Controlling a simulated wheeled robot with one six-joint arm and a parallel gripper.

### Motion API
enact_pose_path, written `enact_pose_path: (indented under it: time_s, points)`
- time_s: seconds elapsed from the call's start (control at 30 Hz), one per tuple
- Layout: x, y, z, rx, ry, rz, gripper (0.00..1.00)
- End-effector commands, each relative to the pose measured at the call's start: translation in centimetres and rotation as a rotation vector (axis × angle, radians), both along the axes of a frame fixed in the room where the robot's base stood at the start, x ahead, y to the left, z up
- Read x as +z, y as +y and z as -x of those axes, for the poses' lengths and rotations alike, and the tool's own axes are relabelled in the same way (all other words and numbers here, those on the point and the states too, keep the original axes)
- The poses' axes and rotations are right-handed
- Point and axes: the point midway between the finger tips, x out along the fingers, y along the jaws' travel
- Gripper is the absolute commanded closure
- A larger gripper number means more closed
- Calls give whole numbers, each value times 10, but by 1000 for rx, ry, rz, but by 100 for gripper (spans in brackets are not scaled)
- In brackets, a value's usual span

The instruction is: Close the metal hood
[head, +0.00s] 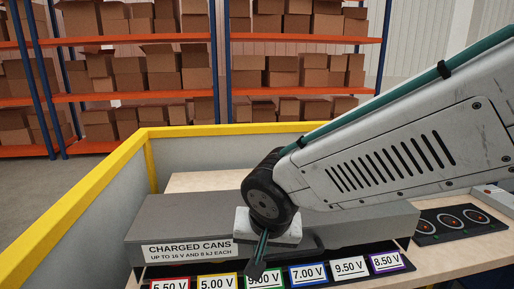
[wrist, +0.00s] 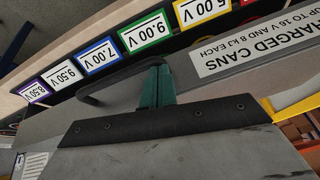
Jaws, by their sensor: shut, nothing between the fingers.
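The grey metal hood (head: 185,214) is a long low box on the bench, with a white "CHARGED CANS" label (head: 193,251) on its front. My gripper (head: 257,270) points down at the hood's front edge. Its green fingers (wrist: 157,80) are together and empty, beside the end of the handle. I cannot tell whether they touch it.
A row of coloured voltage labels (head: 308,274) runs along the front of the hood. A black panel with round dials (head: 460,218) lies at the right on the wooden bench. A yellow-edged grey partition (head: 96,202) stands left and behind. Shelves of cardboard boxes (head: 145,75) are farther back.

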Motion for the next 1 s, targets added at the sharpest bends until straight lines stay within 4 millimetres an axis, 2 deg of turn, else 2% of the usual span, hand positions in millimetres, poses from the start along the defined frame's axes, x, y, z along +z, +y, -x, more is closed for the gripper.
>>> enact_pose_path:
  time_s: [0.2,0.47,0.83,1.0]
  points:
    - [-18,3,4,9,10,7,100]
    - [-23,6,7,12,16,9,100]
    - [-21,5,7,11,15,9,100]
    - [-1,5,4,13,3,-1,100]
